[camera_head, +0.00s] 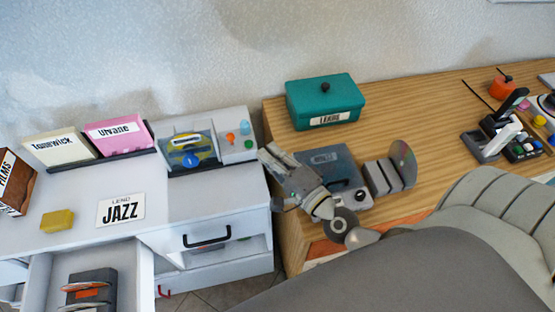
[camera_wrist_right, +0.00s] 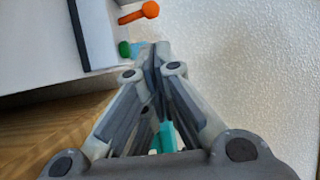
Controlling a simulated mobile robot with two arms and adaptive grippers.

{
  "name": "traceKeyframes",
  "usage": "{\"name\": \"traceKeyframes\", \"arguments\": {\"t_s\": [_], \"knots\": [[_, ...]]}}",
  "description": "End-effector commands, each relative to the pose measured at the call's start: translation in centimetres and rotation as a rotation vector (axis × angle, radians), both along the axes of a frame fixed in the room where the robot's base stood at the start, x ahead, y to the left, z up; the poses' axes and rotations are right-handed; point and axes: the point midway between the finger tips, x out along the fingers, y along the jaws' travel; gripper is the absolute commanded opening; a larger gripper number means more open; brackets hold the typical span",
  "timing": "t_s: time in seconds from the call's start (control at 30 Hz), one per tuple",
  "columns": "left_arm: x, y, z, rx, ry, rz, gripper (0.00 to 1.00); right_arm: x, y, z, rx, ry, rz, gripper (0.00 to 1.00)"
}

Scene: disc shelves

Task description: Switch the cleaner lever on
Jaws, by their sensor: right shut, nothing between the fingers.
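The cleaner is a grey unit (camera_head: 237,118) with a glass-fronted case, standing at the back right of the white cabinet top. Its panel carries a small orange lever (camera_head: 230,138), a light blue knob and a green button. In the right wrist view the orange lever (camera_wrist_right: 140,13) sticks out to the right from the unit, just beyond my fingertips. My right gripper (camera_head: 269,155) is shut and empty, right of the panel and apart from the lever. In the wrist view its closed tips (camera_wrist_right: 154,48) are close to the green button (camera_wrist_right: 124,48). My left gripper is not in view.
A teal box (camera_head: 322,100) stands behind my right arm on the wooden desk (camera_head: 430,120). A dark device (camera_head: 335,168) and discs lie beside the arm. Pink (camera_head: 115,132) and cream (camera_head: 60,147) cases stand left of the cleaner. An open drawer (camera_head: 140,270) is at lower left.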

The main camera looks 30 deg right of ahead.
Motion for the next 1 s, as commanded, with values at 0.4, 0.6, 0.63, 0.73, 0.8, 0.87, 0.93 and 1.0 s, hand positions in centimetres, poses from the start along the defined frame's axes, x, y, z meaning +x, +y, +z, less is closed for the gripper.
{"name": "traceKeyframes", "arguments": {"t_s": [0.4, 0.6, 0.63, 0.73, 0.8, 0.87, 0.93, 1.0], "knots": [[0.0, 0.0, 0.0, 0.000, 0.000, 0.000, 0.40, -2.5, -0.4, 0.0, 0.002, 0.000, 0.000, 0.00], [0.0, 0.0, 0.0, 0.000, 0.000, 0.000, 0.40, -2.4, -0.4, 0.0, 0.001, 0.000, 0.000, 0.00], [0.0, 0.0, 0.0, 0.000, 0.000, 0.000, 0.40, -2.4, -0.4, 0.0, 0.001, 0.000, 0.000, 0.00], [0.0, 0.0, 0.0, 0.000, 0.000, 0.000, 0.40, -2.4, -0.4, 0.0, 0.001, 0.000, -0.001, 0.00], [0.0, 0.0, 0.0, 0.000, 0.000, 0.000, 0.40, -2.4, -0.4, 0.0, 0.001, 0.000, -0.001, 0.00], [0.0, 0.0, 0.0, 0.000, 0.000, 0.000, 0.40, -2.4, -0.4, 0.0, 0.001, 0.000, -0.001, 0.00], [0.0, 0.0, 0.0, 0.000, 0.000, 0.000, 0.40, -2.4, -0.4, 0.0, 0.001, 0.000, -0.001, 0.00], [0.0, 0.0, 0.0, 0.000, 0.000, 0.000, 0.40, -2.4, -0.4, 0.0, 0.001, 0.000, -0.001, 0.00]]}}
